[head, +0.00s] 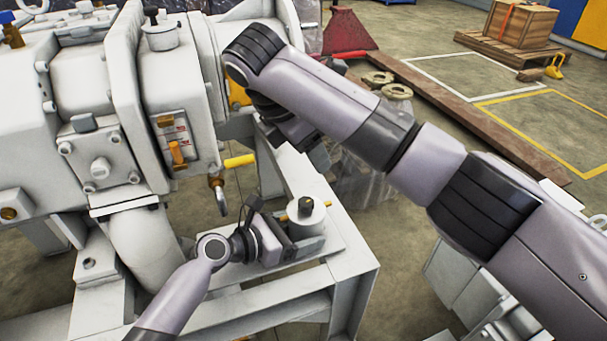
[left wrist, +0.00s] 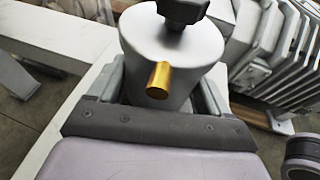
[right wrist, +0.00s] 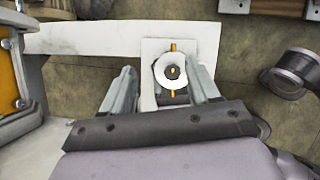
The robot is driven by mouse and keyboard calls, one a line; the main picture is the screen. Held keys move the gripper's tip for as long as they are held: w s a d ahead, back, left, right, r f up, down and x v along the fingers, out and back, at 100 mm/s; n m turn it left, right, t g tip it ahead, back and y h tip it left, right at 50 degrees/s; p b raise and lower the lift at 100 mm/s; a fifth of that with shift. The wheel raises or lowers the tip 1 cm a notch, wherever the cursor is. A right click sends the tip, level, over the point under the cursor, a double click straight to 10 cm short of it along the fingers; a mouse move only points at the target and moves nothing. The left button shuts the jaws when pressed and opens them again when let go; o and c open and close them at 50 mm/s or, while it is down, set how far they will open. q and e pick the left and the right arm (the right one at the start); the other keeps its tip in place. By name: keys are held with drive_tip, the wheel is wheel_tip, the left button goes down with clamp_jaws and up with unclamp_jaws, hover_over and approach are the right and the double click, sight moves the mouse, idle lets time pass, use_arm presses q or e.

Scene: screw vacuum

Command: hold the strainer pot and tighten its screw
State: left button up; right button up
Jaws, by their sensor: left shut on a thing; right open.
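The strainer pot (head: 305,222) is a small light-grey pot with brass stubs, standing on the white frame. Its screw has a dark knob (head: 306,204) on top; the knob also shows in the left wrist view (left wrist: 181,12). My left gripper (head: 305,238) is shut on the pot from the near side, low on its body. In the left wrist view the pot (left wrist: 172,60) sits between the fingers. My right gripper (head: 300,138) is open, above and behind the pot, partly hidden by its own arm. In the right wrist view the pot (right wrist: 160,72) shows beyond and between the open fingers, apart from them.
A large white vacuum pump (head: 95,90) fills the left, with a yellow-handled lever (head: 240,160) reaching toward the pot. The white frame (head: 340,265) supports the pot. A wooden crate (head: 522,25) stands far back right. Open floor lies beyond.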

drive_tip(key=w+d+f+t+h, duration=0.1)
drive_tip(key=w+d+f+t, duration=0.25)
drive_tip(key=w+d, duration=0.25)
drive_tip(key=n+t+y, duration=0.8)
drive_tip(key=n+y, duration=0.7)
drive_tip(key=n, duration=0.3)
approach(311, 208)
drive_tip(key=x, duration=1.1)
drive_tip(key=shift+w+a, duration=0.2)
drive_tip(key=shift+w, duration=0.15)
drive_tip(key=shift+c, duration=0.2)
drive_tip(key=c, duration=1)
